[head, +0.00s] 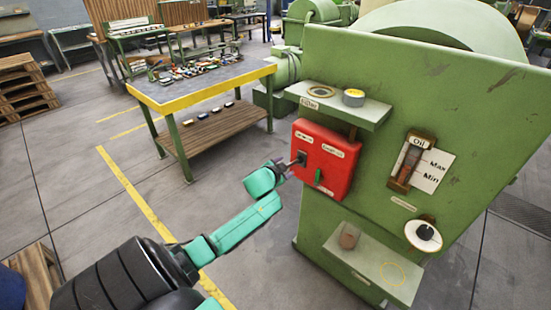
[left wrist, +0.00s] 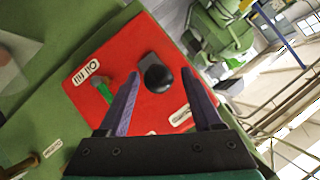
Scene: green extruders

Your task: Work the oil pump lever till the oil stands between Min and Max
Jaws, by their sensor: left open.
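The red control box (head: 327,160) is on the front of the green machine. In the left wrist view, it carries a black round knob (left wrist: 157,75) and a small green lever (left wrist: 104,91) beside an "Oil fill" label. The green lever also shows in the head view (head: 318,177). My left gripper (head: 296,163) is at the box's left side. Its two fingers are open, one on each side of the black knob; I cannot tell whether they touch it. The oil gauge (head: 408,163) is right of the box, beside a Max/Min card (head: 433,170). Its oil level is too small to read.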

